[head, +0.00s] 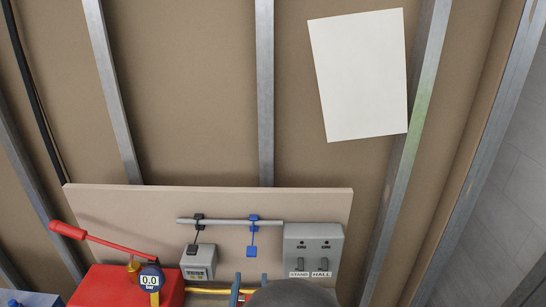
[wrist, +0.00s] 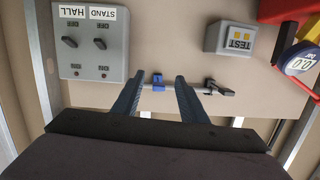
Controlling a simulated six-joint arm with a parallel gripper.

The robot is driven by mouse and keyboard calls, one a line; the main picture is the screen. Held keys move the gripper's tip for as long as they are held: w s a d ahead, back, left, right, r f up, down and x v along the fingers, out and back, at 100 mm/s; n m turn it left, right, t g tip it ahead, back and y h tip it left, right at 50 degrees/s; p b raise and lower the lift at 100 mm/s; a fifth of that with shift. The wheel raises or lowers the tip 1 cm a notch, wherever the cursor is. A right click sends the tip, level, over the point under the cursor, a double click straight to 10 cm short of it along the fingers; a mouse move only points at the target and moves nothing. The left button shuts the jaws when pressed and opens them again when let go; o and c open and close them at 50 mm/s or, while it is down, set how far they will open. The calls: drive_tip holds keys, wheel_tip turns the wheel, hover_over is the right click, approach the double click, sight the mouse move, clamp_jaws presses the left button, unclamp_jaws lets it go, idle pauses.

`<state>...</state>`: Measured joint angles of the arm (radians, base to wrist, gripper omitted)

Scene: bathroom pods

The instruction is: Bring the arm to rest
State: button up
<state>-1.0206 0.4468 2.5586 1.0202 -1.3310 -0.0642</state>
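A blue clip (head: 253,222) on the grey rail (head: 228,221) lies beyond the fingertips; in the wrist view the clip (wrist: 158,82) appears in the gap. Contact with the fingers cannot be told. Most of my arm is out of view.
The beige board (head: 130,205) carries a grey switch box (head: 313,246) labelled STAND and HALL, and a small grey TEST box (head: 198,262). A red pump (head: 110,287) with a red lever and a 0.0 bar gauge (head: 151,278) stands left. A yellow pipe (head: 205,291) runs low.

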drive_tip(key=d+f+g+y, duration=0.2)
drive_tip(key=d+f+g, duration=0.3)
drive_tip(key=f+g, duration=0.3)
drive_tip(key=s+d+g+h, duration=0.2)
drive_tip(key=s+d+g, duration=0.6)
drive_tip(key=s+d, duration=0.7)
drive_tip(key=shift+d+r, duration=0.4)
